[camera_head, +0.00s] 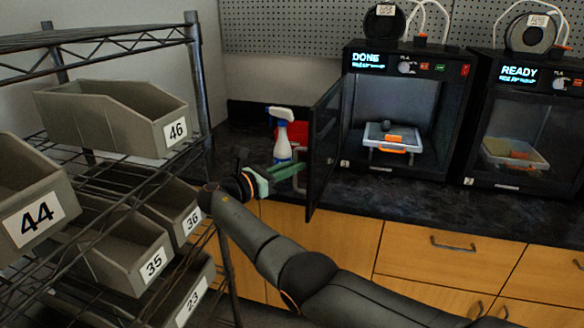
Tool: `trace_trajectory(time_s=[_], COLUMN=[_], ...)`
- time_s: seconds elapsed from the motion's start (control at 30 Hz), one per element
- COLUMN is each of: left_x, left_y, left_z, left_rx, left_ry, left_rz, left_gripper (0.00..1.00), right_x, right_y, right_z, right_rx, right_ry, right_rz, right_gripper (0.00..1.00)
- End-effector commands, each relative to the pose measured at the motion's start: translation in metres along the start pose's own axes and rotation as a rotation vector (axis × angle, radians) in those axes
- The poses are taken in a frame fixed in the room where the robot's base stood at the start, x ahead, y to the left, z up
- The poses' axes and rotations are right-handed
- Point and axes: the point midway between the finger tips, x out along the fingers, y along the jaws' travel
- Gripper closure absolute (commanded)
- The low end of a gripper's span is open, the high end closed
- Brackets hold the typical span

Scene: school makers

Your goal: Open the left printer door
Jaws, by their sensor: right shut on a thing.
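The left printer (359,105) shows "DONE" on its display. Its dark door (322,150) stands swung wide open to the left, sticking out past the counter's front edge. The open chamber shows a print bed (380,136) with a small dark piece and an orange part at its front. My right gripper (291,171), with green fingers, is at the outer face of the door. It is shut on the door's handle (300,180), which is mostly hidden by the fingers. My left gripper is not in view.
The right printer (478,125) shows "READY" and its door looks closed. A spray bottle (282,140) stands on the dark counter behind my gripper. A wire shelf (196,85) with numbered grey bins (115,112) stands close on the left. Wooden drawers (440,240) are below the counter.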

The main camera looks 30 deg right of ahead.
Motion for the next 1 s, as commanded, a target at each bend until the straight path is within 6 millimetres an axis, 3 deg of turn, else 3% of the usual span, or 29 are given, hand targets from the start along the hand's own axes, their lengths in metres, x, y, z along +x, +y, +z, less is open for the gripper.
trace_trajectory(time_s=[0.07,0.1,0.33,0.67,1.0], left_x=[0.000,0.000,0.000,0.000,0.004], left_y=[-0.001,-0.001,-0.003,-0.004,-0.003], left_z=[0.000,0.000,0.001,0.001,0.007], left_rx=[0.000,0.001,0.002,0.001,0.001], left_ry=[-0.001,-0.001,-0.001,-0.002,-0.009], left_rz=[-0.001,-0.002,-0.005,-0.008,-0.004], left_gripper=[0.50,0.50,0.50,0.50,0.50], right_x=[0.005,0.005,0.003,-0.004,-0.057], right_y=[0.000,0.000,0.000,0.000,0.000], right_z=[0.002,0.002,0.001,0.000,-0.001], right_rx=[0.001,0.001,0.000,0.000,-0.001], right_ry=[-0.002,-0.002,-0.001,-0.001,0.000], right_rz=[-0.001,-0.002,-0.001,0.001,0.002], right_gripper=[1.00,0.83,0.57,0.57,0.57])
